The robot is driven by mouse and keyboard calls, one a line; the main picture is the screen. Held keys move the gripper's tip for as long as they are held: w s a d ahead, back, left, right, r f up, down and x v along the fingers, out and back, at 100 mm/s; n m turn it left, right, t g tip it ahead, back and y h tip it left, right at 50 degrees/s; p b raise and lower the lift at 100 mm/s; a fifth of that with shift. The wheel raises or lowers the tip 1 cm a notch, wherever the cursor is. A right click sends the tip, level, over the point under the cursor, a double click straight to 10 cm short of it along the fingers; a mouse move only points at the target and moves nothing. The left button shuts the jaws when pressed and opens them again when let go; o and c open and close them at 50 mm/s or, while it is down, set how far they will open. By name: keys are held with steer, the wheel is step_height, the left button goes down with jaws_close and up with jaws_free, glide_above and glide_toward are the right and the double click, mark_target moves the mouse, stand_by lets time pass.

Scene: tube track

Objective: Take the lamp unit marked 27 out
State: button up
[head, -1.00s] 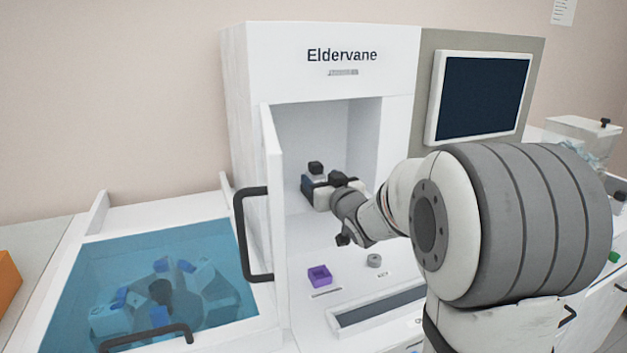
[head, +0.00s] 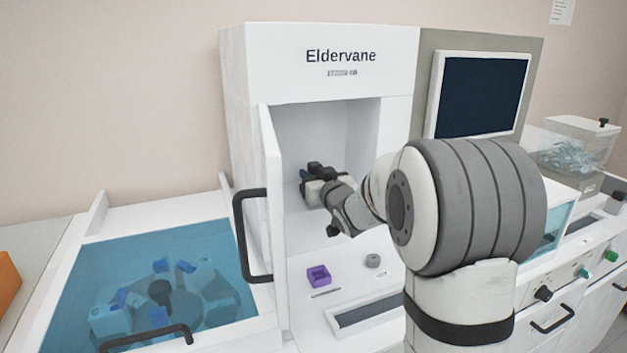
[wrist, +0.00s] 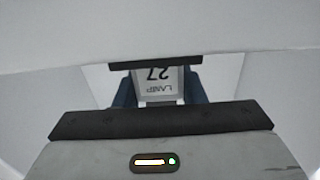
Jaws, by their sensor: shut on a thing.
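In the head view only a dark bit of the lamp unit (head: 304,175) shows past my gripper, inside the open bay of the white Eldervane cabinet (head: 338,85). My gripper (head: 314,172) is inside that bay and is shut on the lamp unit. In the wrist view my gripper (wrist: 155,92) has its dark jaws on the near and far sides of the label. My gripper hides most of the unit in the head view.
The white door (head: 272,200) with a black handle stands open at the bay's left. A blue-covered bin (head: 75,290) stands at left, a dark screen (head: 484,94) at right.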

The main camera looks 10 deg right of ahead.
steer(key=c, duration=0.5)
steer(key=shift+c, duration=0.2)
